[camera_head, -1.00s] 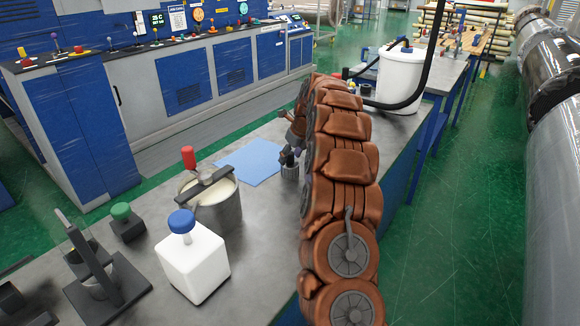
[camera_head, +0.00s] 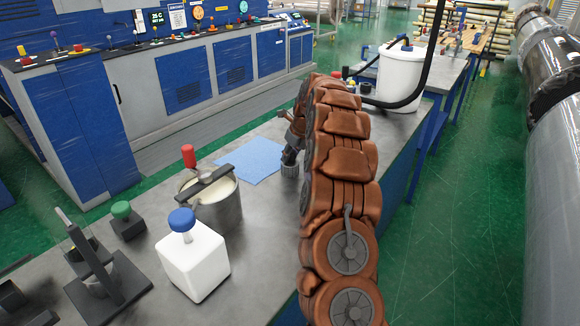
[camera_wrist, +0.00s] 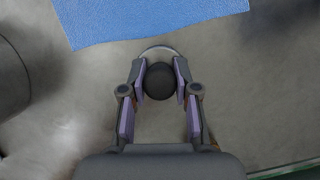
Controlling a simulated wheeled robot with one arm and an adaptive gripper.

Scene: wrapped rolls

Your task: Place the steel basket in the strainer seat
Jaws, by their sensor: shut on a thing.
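My gripper (camera_wrist: 160,82) is shut on the dark round knob of the steel basket, in the middle of the wrist view. The basket's pale curved rim (camera_wrist: 158,48) shows just beyond the fingertips. In the head view the small grey basket (camera_head: 290,171) is upright on the grey bench, under my gripper (camera_head: 290,157) and beside the blue cloth. The fingers and knob hide most of the basket in the wrist view. I cannot tell for certain which thing is the strainer seat; a steel pot (camera_head: 222,208) with a crossbar and red knob stands to the left.
A blue cloth (camera_head: 249,161) lies flat behind the basket. A white block with a blue knob (camera_head: 194,263), a green-knobbed black block (camera_head: 127,221) and a black lever stand (camera_head: 117,293) are at the front left. A white bucket (camera_head: 400,78) stands beyond my arm.

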